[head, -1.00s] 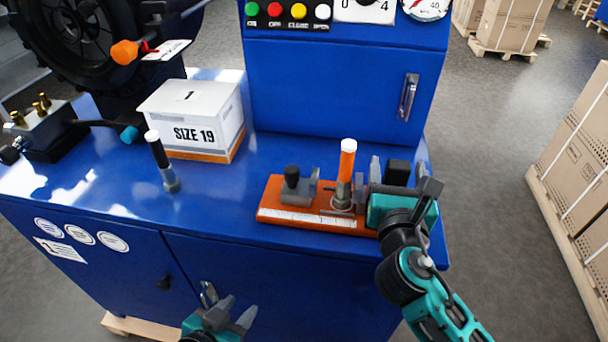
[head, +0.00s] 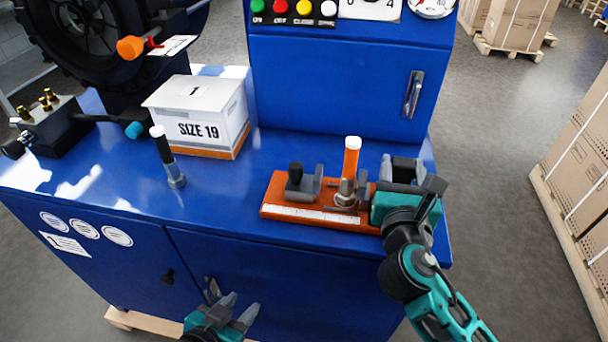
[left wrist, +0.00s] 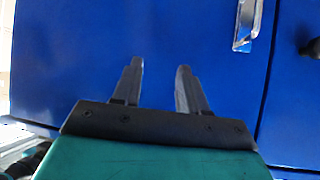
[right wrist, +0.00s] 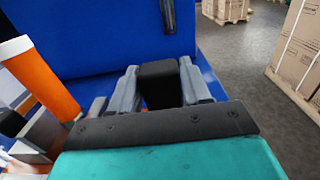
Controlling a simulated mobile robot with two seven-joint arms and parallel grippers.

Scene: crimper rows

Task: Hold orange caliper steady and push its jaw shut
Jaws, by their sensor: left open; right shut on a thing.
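The orange caliper (head: 283,203) lies on the blue cabinet top, with a white scale strip along its front edge. Its grey jaw with a black knob (head: 295,175) is near the left end. An orange hose piece with a white top (head: 351,160) stands upright between this jaw and a grey jaw to the right, with a gap on its left. My right gripper (head: 404,163) is shut on the black block (right wrist: 160,88) at the caliper's right end and hides part of that end. My left gripper (head: 240,306) is open and empty, low before the cabinet front; its two fingers show apart in the left wrist view (left wrist: 157,80).
The cabinet top (head: 225,195) is clear just left of the caliper.

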